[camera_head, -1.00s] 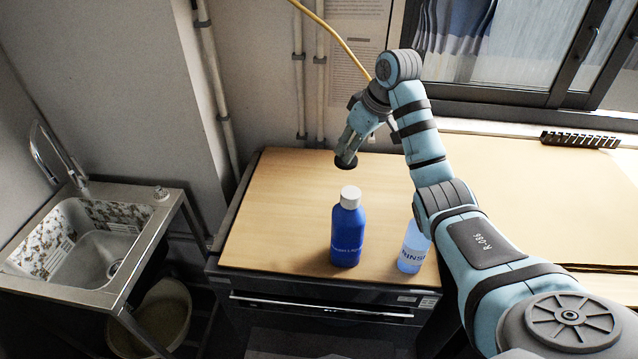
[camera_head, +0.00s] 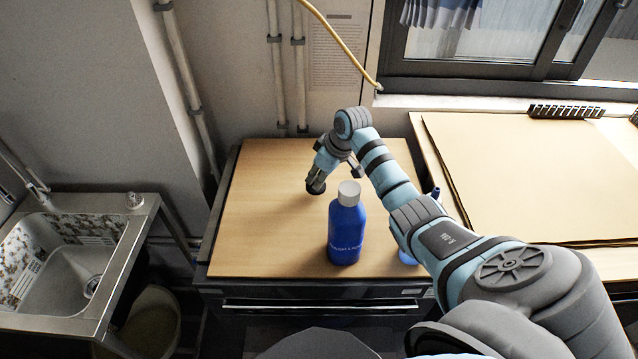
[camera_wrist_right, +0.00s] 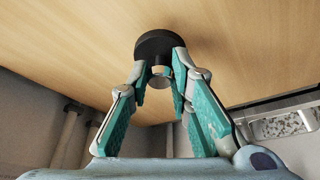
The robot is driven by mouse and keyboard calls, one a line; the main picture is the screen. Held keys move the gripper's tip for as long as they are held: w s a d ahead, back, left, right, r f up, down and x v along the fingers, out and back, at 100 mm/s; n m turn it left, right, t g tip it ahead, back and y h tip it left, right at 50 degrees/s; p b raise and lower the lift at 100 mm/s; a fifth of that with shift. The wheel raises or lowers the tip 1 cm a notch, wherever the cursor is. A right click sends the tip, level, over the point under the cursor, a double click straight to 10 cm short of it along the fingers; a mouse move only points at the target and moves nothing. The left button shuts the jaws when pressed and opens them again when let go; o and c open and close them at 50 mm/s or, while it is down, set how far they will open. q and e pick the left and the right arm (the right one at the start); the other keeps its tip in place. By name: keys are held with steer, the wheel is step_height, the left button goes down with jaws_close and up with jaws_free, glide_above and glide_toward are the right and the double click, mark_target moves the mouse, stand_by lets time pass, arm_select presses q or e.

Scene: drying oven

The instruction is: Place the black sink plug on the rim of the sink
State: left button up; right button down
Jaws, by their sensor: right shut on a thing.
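The black sink plug (camera_wrist_right: 160,42) is held between the fingertips of my right gripper (camera_wrist_right: 160,75). In the head view the dark plug (camera_head: 315,187) shows at the end of my right gripper (camera_head: 318,180), over the wooden top of the oven cabinet. The gripper is shut on the plug; the head view does not clearly show how high it is above the wood. The sink (camera_head: 62,318) stands at the left, with its metal rim (camera_head: 130,228) apart from the gripper. My left gripper is not in view.
A blue bottle with a white cap (camera_head: 346,232) stands on the wooden top (camera_head: 262,225), near my right arm. A second bottle (camera_head: 406,258) is mostly hidden behind that arm. A small round fitting (camera_head: 134,200) sits on the sink's back corner. A gap separates sink and cabinet.

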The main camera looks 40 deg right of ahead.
steer(key=x, duration=0.2)
steer(key=shift+w+f, duration=0.2)
steer(key=shift+f, duration=0.2)
steer(key=shift+w+d+f, duration=0.1)
steer(key=shift+w+f, duration=0.1)
steer(key=shift+s+r, duration=0.15)
steer(key=shift+s, duration=0.35)
steer(key=c, duration=1.7)
jaws_free()
steer(key=shift+o, duration=1.2)
steer(key=shift+w, duration=0.15)
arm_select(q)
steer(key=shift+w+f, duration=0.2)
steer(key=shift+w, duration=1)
